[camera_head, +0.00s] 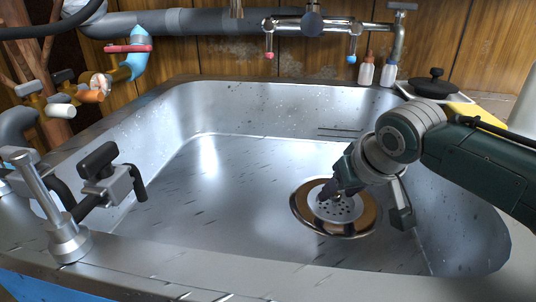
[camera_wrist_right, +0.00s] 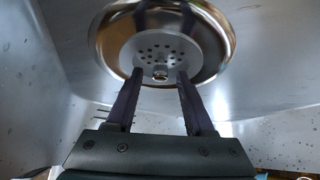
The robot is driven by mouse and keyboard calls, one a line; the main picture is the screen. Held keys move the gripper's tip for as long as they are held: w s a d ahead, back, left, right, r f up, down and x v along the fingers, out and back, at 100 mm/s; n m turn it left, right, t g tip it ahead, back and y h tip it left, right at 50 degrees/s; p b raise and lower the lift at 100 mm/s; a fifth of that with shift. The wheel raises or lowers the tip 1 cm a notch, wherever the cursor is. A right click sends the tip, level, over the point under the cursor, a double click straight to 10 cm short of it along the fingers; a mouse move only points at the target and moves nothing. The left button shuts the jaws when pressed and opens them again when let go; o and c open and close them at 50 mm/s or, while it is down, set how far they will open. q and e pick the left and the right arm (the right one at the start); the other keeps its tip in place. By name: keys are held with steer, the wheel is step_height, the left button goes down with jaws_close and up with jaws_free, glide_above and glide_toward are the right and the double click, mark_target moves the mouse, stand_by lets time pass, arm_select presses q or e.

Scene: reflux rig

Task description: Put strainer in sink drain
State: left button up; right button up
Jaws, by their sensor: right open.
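The strainer (camera_head: 338,208), a pale round disc with several holes, sits inside the shiny drain ring (camera_head: 353,228) in the sink floor. In the right wrist view the strainer (camera_wrist_right: 160,50) lies level within the ring (camera_wrist_right: 215,40), and its small knob (camera_wrist_right: 160,72) shows between my fingertips. My right gripper (camera_head: 345,188) is low over the drain and open, with one finger on each side of the knob. I cannot tell whether the fingers touch the strainer. Part of the strainer is hidden behind the gripper in the head view. My left gripper is not in view.
The metal sink (camera_head: 240,175) has a bare floor to the left of the drain. A tap (camera_head: 313,25) stands at the back rim, near small bottles (camera_head: 366,72) and a black-knobbed lid (camera_head: 434,85).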

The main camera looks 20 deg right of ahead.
steer(key=shift+r, duration=0.1)
steer(key=p+v, duration=0.8)
steer(key=v, duration=0.4)
steer(key=shift+r, duration=0.1)
